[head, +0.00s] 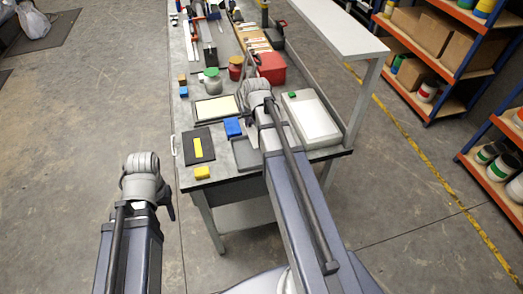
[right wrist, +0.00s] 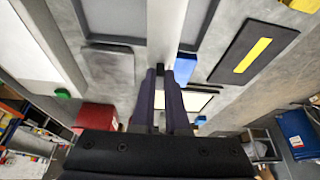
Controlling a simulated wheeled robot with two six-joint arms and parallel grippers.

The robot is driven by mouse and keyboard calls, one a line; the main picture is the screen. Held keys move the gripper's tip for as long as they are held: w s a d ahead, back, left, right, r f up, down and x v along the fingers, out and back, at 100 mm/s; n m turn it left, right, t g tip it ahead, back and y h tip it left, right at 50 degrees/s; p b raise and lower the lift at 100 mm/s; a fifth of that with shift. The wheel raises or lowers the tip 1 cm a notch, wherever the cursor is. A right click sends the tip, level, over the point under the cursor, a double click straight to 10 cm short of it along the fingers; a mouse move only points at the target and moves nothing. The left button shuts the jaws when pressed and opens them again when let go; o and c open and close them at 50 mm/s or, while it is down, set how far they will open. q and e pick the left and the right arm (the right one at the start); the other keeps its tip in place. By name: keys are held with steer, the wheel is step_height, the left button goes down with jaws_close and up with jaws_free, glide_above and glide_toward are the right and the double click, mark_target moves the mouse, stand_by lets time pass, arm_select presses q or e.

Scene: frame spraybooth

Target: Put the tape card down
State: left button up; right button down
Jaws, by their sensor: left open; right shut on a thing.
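My right gripper (right wrist: 161,75) points down over the near end of the workbench and is shut. A pale, narrow thing, which I take to be the tape card (right wrist: 166,30), extends from its fingertips in the right wrist view. It appears edge-on, so its face is hidden. In the head view my right arm hides the fingertips and most of what they hold. My left gripper (head: 168,205) is open, off the bench's near left corner, its fingers mostly hidden by my wrist.
A red box (head: 271,66) stands farther back.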

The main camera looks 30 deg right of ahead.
steer(key=shift+m, duration=0.3)
steer(key=d+f+b, duration=0.1)
steer(key=f+b, duration=0.1)
steer(key=d+f+b, duration=0.1)
steer(key=f+b, duration=0.1)
steer(key=s+d+f+b, duration=0.1)
steer(key=f+b, duration=0.1)
steer(key=shift+f, duration=0.1)
step_height(320, 180, down, 4)
steer(key=b, duration=0.4)
steer(key=shift+r, duration=0.2)
steer(key=shift+f, duration=0.15)
steer(key=c, duration=0.9)
jaws_free()
steer(key=shift+r, duration=0.2)
